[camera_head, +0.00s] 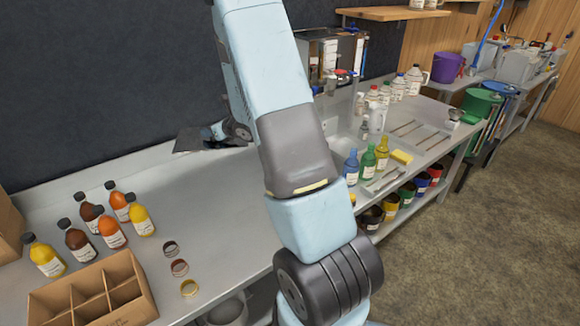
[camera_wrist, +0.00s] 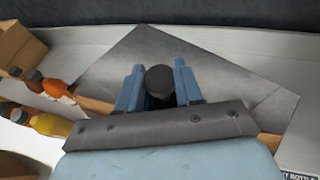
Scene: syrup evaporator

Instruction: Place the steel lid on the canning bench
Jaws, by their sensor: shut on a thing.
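The steel lid (camera_wrist: 235,75) is a flat dark-grey square sheet with a black knob (camera_wrist: 159,80) in its middle. My gripper (camera_wrist: 159,85) is shut on the knob, with a blue finger on each side. In the head view the lid (camera_head: 188,141) shows as a dark plate at the back of the long grey bench (camera_head: 215,215), near the dark wall. My gripper (camera_head: 228,131) is there too, partly behind my arm. I cannot tell whether the lid touches the bench or hangs just above it.
Several syrup bottles (camera_head: 108,228) stand on the bench at the left, behind a divided cardboard box (camera_head: 95,295). Three jar rings (camera_head: 179,267) lie right of them. Spray bottles (camera_head: 367,160) and a sink (camera_head: 400,135) are further right. The bench middle is mostly clear.

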